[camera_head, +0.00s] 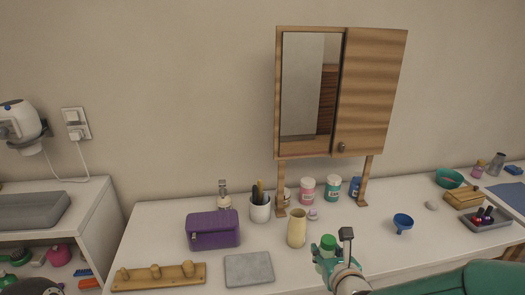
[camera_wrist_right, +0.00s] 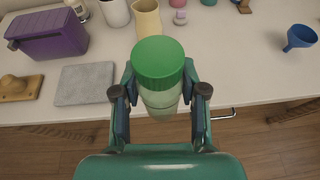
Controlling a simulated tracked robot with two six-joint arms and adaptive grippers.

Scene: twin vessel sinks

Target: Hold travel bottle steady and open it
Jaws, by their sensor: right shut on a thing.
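The travel bottle (camera_wrist_right: 158,95) has a wide green screw cap and a pale, translucent body. The cap is on it. My right gripper (camera_wrist_right: 160,98) is shut on its body below the cap, one finger on each side. The bottle's lower part is hidden by the gripper. My left gripper is not in view.
The white counter (camera_head: 160,230) carries a purple bag (camera_head: 213,229), a grey slab (camera_head: 248,269), a wooden peg rack (camera_head: 158,276), a cream tumbler (camera_head: 297,228) and a blue funnel (camera_head: 402,222). A wooden mirror cabinet (camera_head: 375,90) stands behind on legs.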

